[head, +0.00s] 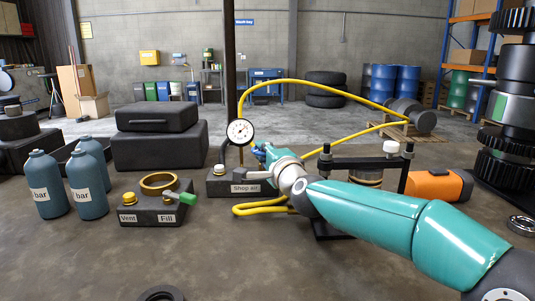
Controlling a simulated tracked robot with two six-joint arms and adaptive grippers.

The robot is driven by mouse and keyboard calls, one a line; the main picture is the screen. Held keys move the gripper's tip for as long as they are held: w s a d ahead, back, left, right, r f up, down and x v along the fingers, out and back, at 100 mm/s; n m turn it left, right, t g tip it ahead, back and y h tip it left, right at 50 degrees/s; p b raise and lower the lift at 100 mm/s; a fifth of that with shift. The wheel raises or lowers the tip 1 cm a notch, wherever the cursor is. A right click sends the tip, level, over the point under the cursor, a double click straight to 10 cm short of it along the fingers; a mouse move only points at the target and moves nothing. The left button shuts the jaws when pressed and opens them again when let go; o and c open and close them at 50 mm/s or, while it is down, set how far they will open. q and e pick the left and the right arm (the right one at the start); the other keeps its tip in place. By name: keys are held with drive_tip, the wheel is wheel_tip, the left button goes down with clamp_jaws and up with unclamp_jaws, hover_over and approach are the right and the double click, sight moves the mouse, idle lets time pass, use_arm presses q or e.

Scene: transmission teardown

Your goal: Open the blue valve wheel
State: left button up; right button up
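My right arm comes in from the right, and its gripper (262,164) is at the shop air block (229,188). The block is dark, carries a label, and has a round white gauge (240,132) above it. A small blue piece (257,148) shows just behind the gripper and appears to be the blue valve wheel. It is mostly hidden, and I cannot tell whether the gripper touches it. The fingers are too small and covered to tell open from shut. My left gripper is not in view.
A yellow hose (262,209) loops around the block and behind my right arm. A Vent and Fill block (153,211) with a brass ring and green-handled lever stands to the left, near blue-grey bottles (46,184). An orange case (439,186) lies at right.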

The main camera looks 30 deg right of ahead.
drive_tip(key=s+a, duration=0.1)
drive_tip(key=s, duration=1.1)
drive_tip(key=shift+a, duration=0.2)
